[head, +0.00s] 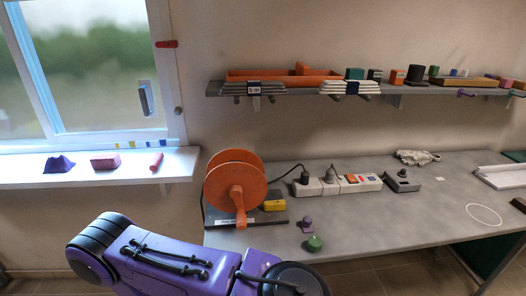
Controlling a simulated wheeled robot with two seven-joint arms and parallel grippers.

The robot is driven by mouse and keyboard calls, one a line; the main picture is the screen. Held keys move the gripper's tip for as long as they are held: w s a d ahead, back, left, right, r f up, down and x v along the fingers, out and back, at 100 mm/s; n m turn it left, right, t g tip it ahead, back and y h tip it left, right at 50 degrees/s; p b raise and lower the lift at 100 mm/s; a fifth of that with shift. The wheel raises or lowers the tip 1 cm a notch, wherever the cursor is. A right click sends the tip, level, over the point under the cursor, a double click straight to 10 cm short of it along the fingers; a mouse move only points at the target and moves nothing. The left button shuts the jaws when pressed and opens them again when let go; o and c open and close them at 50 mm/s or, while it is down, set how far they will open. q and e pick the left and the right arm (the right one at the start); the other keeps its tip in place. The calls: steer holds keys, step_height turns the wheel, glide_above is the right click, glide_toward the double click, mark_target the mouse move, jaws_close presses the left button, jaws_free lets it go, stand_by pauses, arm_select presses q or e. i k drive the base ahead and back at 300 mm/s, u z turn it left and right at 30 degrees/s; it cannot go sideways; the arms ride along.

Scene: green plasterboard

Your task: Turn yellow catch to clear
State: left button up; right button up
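A small yellow block (275,205), which looks like the yellow catch, sits on the dark base plate of the orange cable reel (222,190), to the right of the drum. It lies roughly along the plate; any marking for clear on it is too small to read. The plate has a small label at its front edge. Neither of my grippers shows in the head view. A purple arm link of mine crosses the bottom left and centre, in front of the bench, apart from the yellow block in the picture.
A power strip (312,187) with plugs lies behind the block on the grey bench (400,222). A green knob (314,243) and a purple piece (306,222) stand at the bench's front. A loaded shelf (400,90) hangs above. The bench's middle right is mostly clear.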

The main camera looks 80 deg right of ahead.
mark_target(276, 205)
steer(key=z, duration=1.95)
